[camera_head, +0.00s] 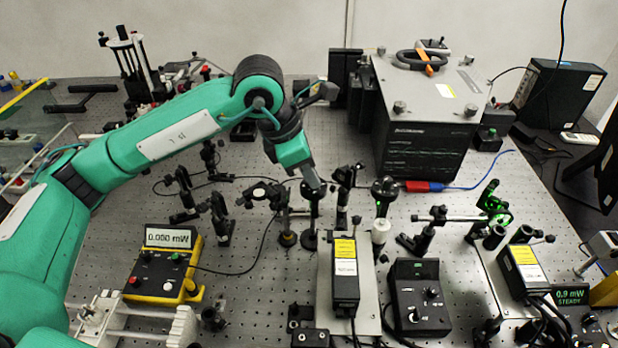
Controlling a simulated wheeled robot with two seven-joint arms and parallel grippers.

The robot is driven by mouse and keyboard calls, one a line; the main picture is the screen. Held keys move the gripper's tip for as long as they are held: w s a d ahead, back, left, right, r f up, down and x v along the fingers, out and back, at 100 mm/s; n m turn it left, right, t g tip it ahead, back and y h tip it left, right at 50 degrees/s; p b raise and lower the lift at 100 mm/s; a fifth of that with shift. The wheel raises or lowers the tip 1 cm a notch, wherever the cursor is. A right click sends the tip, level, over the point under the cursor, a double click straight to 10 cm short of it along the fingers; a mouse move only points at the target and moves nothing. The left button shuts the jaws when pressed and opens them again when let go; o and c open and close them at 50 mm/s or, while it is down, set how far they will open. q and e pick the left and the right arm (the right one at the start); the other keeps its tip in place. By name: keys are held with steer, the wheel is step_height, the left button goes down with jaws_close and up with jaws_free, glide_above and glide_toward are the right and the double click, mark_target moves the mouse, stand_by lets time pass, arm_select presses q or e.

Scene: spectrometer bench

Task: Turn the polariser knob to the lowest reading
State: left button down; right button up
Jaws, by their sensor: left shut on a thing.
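My left arm reaches in from the left, and its gripper (313,184) points down at the top of a black post-mounted optic (311,212) near the middle of the bench. The gripper is shut on the knob of this mount, which looks like the polariser; the fingers hide most of the knob. A small dark display (570,296) at the lower right reads 0.9 mW, STEADY. A yellow power meter (165,262) at the left reads 0.000 mW. My right gripper is not in view.
Another round black mount (384,188) with a green glint stands right of the gripper, and a white cylinder (380,231) stands below it. A black laser box (345,275) and a control box (419,295) stand in front. A large dark instrument (425,115) stands behind.

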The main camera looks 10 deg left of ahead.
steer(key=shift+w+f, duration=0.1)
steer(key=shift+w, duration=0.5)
arm_select(q)
steer(key=c, duration=1.3)
jaws_free()
steer(key=shift+c, duration=0.2)
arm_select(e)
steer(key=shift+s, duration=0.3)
